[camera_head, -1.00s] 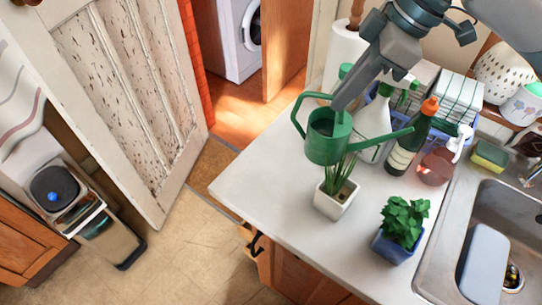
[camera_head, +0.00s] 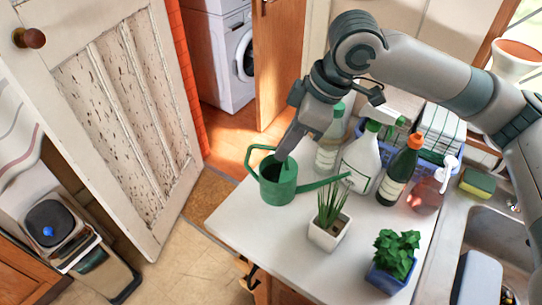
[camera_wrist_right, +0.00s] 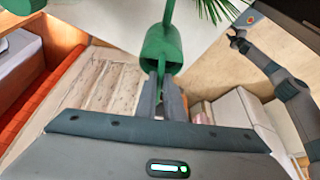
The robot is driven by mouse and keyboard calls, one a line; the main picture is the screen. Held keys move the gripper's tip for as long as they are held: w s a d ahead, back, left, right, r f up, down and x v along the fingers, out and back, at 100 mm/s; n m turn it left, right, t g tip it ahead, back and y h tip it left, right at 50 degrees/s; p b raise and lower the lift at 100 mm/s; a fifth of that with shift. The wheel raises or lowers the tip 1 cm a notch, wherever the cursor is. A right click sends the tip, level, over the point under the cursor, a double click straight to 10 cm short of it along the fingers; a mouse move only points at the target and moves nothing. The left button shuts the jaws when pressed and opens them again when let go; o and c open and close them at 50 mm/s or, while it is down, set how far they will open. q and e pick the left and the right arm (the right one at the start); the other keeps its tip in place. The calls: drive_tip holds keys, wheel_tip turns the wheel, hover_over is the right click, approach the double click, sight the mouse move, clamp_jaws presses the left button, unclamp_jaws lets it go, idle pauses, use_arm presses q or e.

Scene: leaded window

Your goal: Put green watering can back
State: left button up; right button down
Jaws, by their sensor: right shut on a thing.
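The green watering can (camera_head: 277,190) is upright over the far left end of the white counter, its spout pointing right. I cannot tell whether its base touches the counter. In the right wrist view the can (camera_wrist_right: 162,42) sits at the ends of the fingers (camera_wrist_right: 163,92). My left gripper (camera_wrist_right: 236,38) seems to show small in the right wrist view, apart from the can; its jaws are unclear.
A white-potted spiky plant (camera_head: 327,236) stands in front of the spout. Spray bottles (camera_head: 364,160), a dark green bottle (camera_head: 399,174) and a soap dispenser (camera_head: 428,192) stand to the right. A leafy plant in a blue pot (camera_head: 390,277) stands in front. The counter's left front is bare.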

sight(271, 148)
drive_tip(key=a, duration=0.1)
drive_tip(key=a+f, duration=0.1)
drive_tip(key=a, duration=0.1)
drive_tip(key=shift+w+f+p, duration=0.3)
drive_tip(key=shift+w+f, duration=0.05)
drive_tip(key=shift+w, duration=0.05)
wheel_tip(271, 148, down, 3)
drive_tip(key=shift+f+p, duration=0.2)
drive_tip(key=shift+p, duration=0.55)
drive_tip(key=shift+f, duration=0.3)
drive_tip(key=c, duration=1.9)
unclamp_jaws()
drive_tip(key=shift+f, duration=0.15)
drive_tip(key=shift+o, duration=0.2)
drive_tip(key=shift+s, duration=0.1)
